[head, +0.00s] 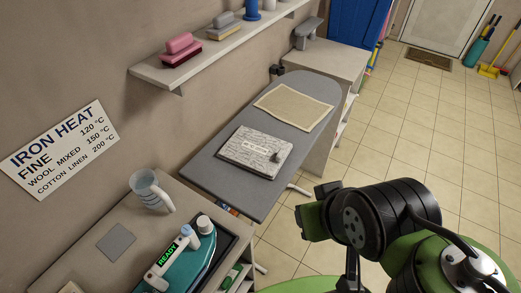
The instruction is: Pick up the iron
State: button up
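The iron (190,268) is at the bottom of the head view, on the near counter. It has a teal body, a pale handle and a green display reading READY. It rests on a dark stand or mat (236,243), and the frame's bottom edge cuts it off. My gripper (312,212) is at the right of the iron, raised over the floor and well apart from it. Its end shows as a green and black block on my black arm. The fingertips are not clear, so I cannot tell whether it is open; no held object shows.
Beyond is a grey ironing board (222,182) with a folded cloth (256,151) and a beige cloth (293,107). A wall shelf (160,73) overhangs at left. Tiled floor at right is open.

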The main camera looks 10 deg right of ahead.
aim_at(181, 268)
jog(key=u, duration=1.8)
jog(key=i+j+u, duration=0.1)
jog(key=u, duration=0.3)
jog(key=i+u, duration=0.2)
jog(key=u, duration=0.25)
